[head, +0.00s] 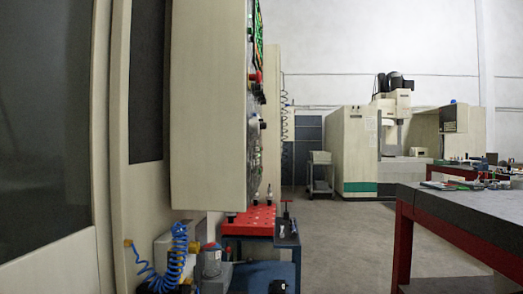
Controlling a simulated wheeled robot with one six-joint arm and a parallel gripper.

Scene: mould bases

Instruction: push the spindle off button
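A machine control panel (254,110) hangs at the upper left of the head view. I see its face almost edge-on, so its keys are a thin strip of green and dark marks. A red knob (256,77) and a dark knob (262,125) stick out from the face. The spindle off button cannot be made out at this angle. My gripper is not in view.
A red-topped cart (250,221) stands below the panel, with a blue coiled hose (175,262) at its left. A red-framed workbench (470,205) is at the right. A milling machine (352,150) stands at the back. The grey floor (345,240) between is clear.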

